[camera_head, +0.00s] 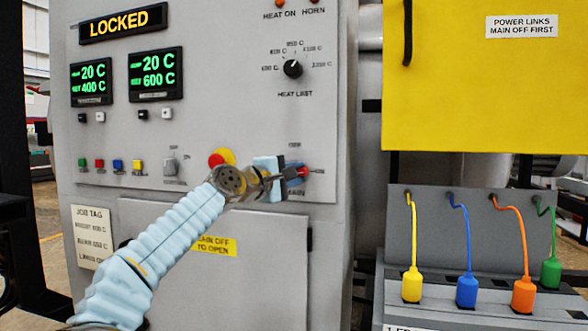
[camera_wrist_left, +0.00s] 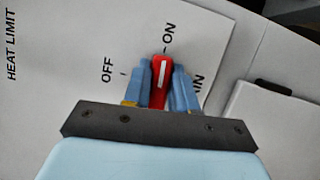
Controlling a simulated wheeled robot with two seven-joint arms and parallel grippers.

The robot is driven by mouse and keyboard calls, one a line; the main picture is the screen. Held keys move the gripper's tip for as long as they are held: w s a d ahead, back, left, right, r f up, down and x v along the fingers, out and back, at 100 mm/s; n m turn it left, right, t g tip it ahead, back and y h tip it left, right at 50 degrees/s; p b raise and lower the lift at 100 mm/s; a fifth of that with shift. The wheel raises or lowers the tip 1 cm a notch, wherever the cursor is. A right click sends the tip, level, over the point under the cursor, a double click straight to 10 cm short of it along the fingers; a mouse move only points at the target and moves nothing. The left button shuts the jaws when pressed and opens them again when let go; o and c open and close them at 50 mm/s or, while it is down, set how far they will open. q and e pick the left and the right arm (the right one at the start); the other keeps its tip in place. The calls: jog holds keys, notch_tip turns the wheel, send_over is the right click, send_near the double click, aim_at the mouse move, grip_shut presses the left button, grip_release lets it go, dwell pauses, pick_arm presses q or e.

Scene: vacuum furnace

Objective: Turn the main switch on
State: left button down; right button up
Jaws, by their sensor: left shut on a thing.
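The main switch (camera_head: 302,172) is a red handle on the lower right of the grey panel. In the left wrist view the red handle (camera_wrist_left: 160,78) has a white stripe and points toward the ON mark, away from the OFF mark. My left gripper (camera_head: 284,173) is shut on it, with one blue fingertip on each side of the handle (camera_wrist_left: 162,85). In the head view the fingers hide most of the switch, and its red tip points right. The MAIN label is partly covered. My right gripper is not in view.
A red emergency button (camera_head: 216,159) on yellow sits just left behind my wrist. The heat limit knob (camera_head: 293,69) is above. A LOCKED display (camera_head: 123,23) is lit. A yellow cover (camera_head: 480,90) and several coloured plugs (camera_head: 467,290) stand at right. A closed door (camera_head: 270,275) is below.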

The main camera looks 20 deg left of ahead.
pick_arm(q)
jog(key=shift+m, duration=0.5)
jog(key=shift+f+g, duration=0.15)
jog(key=shift+g, duration=0.15)
jog(key=c, duration=1)
grip_release()
jog(key=shift+s, duration=0.1)
jog(key=b+v, duration=0.5)
jog(key=v, duration=0.8)
jog(key=shift+s, duration=0.3)
